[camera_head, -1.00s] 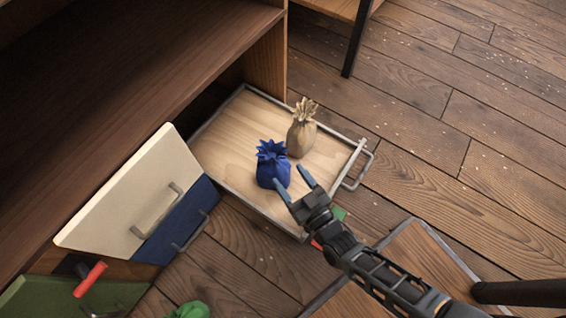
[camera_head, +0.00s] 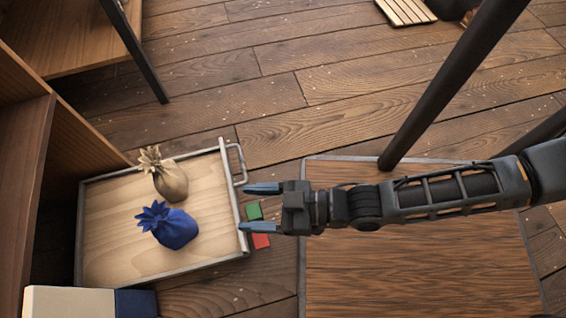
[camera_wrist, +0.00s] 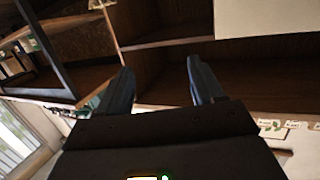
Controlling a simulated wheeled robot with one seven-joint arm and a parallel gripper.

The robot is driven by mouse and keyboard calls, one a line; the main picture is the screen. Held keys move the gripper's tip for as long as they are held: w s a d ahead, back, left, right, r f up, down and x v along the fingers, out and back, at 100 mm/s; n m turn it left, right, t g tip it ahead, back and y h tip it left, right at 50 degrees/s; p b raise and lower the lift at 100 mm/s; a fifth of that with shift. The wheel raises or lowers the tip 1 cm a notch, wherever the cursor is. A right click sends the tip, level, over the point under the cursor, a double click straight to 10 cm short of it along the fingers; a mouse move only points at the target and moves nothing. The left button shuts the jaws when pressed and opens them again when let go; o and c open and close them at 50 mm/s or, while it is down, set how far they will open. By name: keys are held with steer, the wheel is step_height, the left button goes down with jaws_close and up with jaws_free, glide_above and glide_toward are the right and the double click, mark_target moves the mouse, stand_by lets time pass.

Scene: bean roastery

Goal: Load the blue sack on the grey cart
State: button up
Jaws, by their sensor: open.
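The blue sack (camera_head: 174,228), with a gathered top, sits on a pale wooden tray-like surface (camera_head: 110,240) with a grey metal rim and a handle at its right. I cannot tell for certain whether this is the grey cart or an open drawer. My gripper (camera_head: 260,208) is open and empty, just right of that rim, its fingers pointing left toward the sack and clear of it. In the wrist view my open fingers (camera_wrist: 158,68) have nothing between them, and the sack does not show there.
A gold sack (camera_head: 170,183) stands just behind the blue one. Red (camera_head: 260,240) and green (camera_head: 254,211) pieces show by my fingers. A brown wooden panel with a grey edge (camera_head: 400,270) lies under my arm. A dark post (camera_head: 450,85) rises behind it. Open floor lies beyond.

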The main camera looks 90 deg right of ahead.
steer(key=s+r, duration=0.3)
steer(key=r, duration=0.5)
steer(key=s+r+g, duration=0.1)
steer(key=s+r, duration=0.2)
steer(key=r, duration=0.4)
steer(key=shift+d+r, duration=0.4)
step_height(320, 180, up, 27)
steer(key=p, duration=2.7)
steer(key=shift+r, duration=0.2)
